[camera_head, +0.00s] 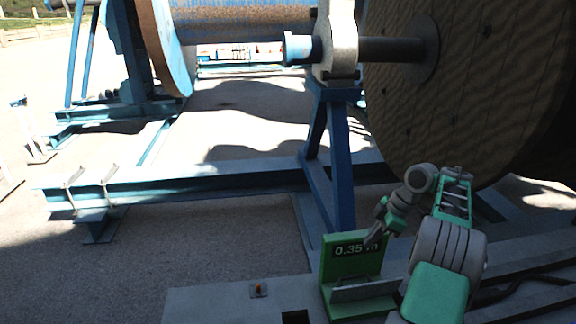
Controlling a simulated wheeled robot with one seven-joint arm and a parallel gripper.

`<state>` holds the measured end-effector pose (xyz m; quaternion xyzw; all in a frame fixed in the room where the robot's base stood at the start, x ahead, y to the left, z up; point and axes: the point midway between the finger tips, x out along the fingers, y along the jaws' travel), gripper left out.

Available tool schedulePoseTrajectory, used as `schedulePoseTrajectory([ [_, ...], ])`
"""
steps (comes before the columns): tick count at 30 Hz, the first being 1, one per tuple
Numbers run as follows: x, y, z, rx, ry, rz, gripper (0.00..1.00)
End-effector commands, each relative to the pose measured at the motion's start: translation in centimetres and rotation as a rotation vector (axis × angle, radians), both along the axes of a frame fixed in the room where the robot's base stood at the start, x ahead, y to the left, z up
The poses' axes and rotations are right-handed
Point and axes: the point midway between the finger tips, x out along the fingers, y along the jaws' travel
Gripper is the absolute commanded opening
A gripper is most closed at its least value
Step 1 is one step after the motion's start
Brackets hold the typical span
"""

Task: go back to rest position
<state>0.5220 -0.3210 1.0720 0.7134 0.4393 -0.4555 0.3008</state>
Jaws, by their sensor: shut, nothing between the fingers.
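My gripper (372,240) is at the lower right of the picture, at the end of my green and grey arm. It points down and to the left and is small here, with its fingers together and nothing seen between them. It overlaps the right part of a green stand with a display (345,268) reading about 0.35 m. I cannot tell whether it touches the stand. A large wooden cable reel (465,90) hangs on a shaft behind my arm.
A blue support frame (340,150) holds the reel's shaft, with a long blue beam (190,184) on the ground. A grey platform (215,302) with a small orange button (258,288) lies in front. Open pavement (90,265) is at the left.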

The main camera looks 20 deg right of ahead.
Motion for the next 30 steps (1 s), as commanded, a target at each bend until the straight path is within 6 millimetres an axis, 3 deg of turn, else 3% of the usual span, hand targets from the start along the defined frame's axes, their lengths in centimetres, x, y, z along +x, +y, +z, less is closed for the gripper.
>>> schedulePoseTrajectory([
  [4, 3.0, 7.8, 5.0, -0.004, 0.032, -0.155, 0.0],
  [8, 3.1, 16.2, 8.6, -0.003, 0.065, -0.354, 0.0],
  [11, 1.1, 22.0, 10.1, -0.003, 0.082, -0.509, 0.0],
  [15, -3.9, 28.2, 10.4, -0.002, 0.084, -0.72, 0.0],
  [18, -8.5, 31.0, 9.2, 0.003, 0.073, -0.869, 0.0],
  [22, -13.6, 32.2, 6.8, 0.012, 0.051, -1.025, 0.0],
  [25, -15.7, 32.1, 5.5, 0.018, 0.038, -1.099, 0.0],
  [30, -16.5, 31.9, 4.9, 0.02, 0.035, -1.133, 0.0],
])
